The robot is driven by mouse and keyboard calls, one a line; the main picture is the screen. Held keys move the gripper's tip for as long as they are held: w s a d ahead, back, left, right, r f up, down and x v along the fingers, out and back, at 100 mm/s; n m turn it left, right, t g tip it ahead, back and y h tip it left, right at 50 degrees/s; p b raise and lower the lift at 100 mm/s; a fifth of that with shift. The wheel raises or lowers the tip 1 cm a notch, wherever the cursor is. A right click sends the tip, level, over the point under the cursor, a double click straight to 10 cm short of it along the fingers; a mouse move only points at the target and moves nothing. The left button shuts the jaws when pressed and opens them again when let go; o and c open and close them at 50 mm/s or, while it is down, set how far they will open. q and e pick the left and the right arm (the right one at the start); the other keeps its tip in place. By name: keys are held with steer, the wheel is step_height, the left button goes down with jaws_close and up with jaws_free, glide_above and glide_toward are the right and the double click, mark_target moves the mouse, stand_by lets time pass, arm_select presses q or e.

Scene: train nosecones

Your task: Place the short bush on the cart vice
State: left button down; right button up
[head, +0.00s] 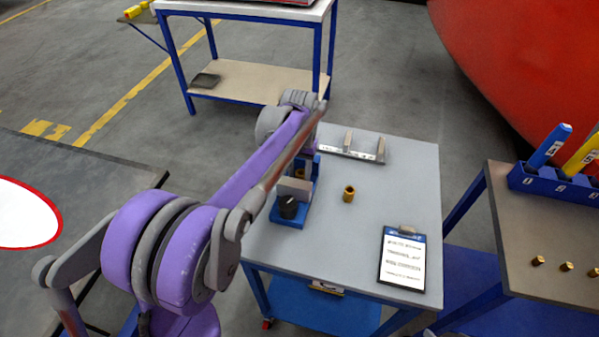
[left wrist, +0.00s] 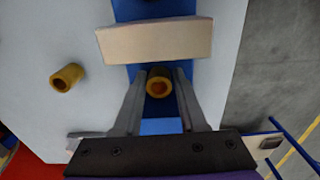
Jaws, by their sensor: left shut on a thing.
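A brass bush (left wrist: 151,74) sits between the fingers of my left gripper (left wrist: 158,78) in the left wrist view. The gripper is shut on it. The bush shows almost end-on, so its length is hard to judge. It is over the blue base of the cart vice (left wrist: 158,127), close beside the vice's pale jaw block (left wrist: 155,40); I cannot tell whether it touches the base. In the head view the vice (head: 294,187) stands on the cart top, partly hidden by my left arm, which also hides the gripper. My right gripper is not in view.
A second brass bush (head: 348,193) stands on the grey cart top (head: 345,240), right of the vice. A clipboard (head: 403,260) lies at the front right, and a metal bracket (head: 352,151) is at the back. A side table (head: 530,255) holds small brass parts.

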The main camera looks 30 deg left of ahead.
arm_select(q)
steer(key=shift+c, duration=2.3)
jaws_free()
steer(key=shift+f, duration=0.1)
step_height(320, 180, up, 12)
steer(key=p, duration=0.1)
steer(key=s+d+f+m+t, duration=0.1)
steer(key=s+d+f, duration=0.2)
steer(key=s, duration=0.4)
steer(key=s+d+f+m+t, duration=0.1)
steer(key=s+d+f+t, duration=0.1)
steer(key=s+d+f, duration=0.2)
steer(key=s+d+f+t, duration=0.2)
steer(key=s+f, duration=0.4)
steer(key=s, duration=0.4)
steer(key=shift+s+d+f+m, duration=0.3)
steer(key=shift+d+f+m, duration=0.1)
steer(key=shift+d, duration=0.25)
